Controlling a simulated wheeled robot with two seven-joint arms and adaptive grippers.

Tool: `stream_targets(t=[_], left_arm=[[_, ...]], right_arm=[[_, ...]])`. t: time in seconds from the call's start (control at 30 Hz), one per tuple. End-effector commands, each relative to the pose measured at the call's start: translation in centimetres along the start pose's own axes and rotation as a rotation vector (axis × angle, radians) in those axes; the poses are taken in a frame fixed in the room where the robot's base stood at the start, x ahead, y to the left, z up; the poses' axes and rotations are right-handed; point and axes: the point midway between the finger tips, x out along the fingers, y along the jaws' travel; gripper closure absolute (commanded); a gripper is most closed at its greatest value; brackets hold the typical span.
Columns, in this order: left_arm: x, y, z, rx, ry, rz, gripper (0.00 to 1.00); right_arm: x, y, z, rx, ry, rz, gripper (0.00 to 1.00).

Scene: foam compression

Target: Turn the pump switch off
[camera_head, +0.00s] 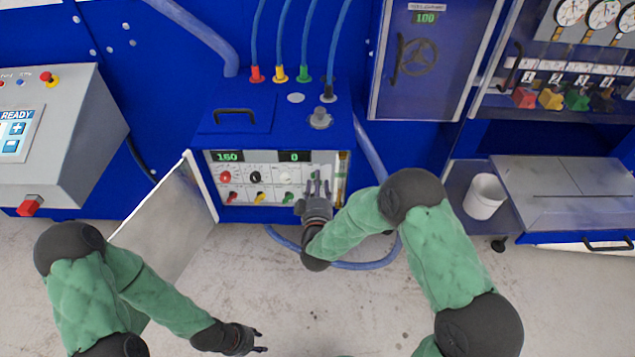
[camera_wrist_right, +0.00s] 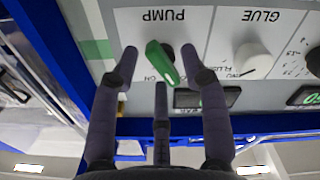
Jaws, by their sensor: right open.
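The pump switch (camera_wrist_right: 160,60) is a green knob with a slanted handle, under the upside-down word PUMP in the right wrist view. Small lettering sits by its lower end. In the head view it is largely hidden by my right gripper (camera_head: 318,183). My right gripper (camera_wrist_right: 160,62) is open, with one finger on each side of the switch and a third finger below it. Whether any finger touches the knob cannot be told. My left gripper (camera_head: 262,341) is open and empty, low over the floor, well away from the panel.
The control panel (camera_head: 267,190) has several other knobs, including the white GLUE knob (camera_wrist_right: 252,58) beside the pump switch. An open door (camera_head: 170,225) stands left of the panel. A blue hose (camera_head: 360,265) loops below my right arm. A white bucket (camera_head: 484,196) stands at right.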

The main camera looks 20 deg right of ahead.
Motion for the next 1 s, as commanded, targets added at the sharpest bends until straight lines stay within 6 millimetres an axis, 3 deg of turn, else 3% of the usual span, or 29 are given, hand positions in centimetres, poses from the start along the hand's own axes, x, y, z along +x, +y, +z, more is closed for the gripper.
stream_targets(t=[0.5, 0.7, 1.0], left_arm=[[0.0, 0.0, 0.0, 0.000, 0.000, 0.000, 0.62], [0.0, 0.0, 0.0, 0.000, 0.000, 0.000, 0.62], [0.0, 0.0, 0.0, 0.000, 0.000, 0.000, 0.62]], right_arm=[[-9.3, -0.1, -0.1, -0.001, 0.001, -0.004, 0.55], [-11.0, -0.1, 0.0, -0.001, 0.001, -0.003, 0.55], [-11.2, 0.0, 0.0, -0.001, 0.000, -0.001, 0.55]])
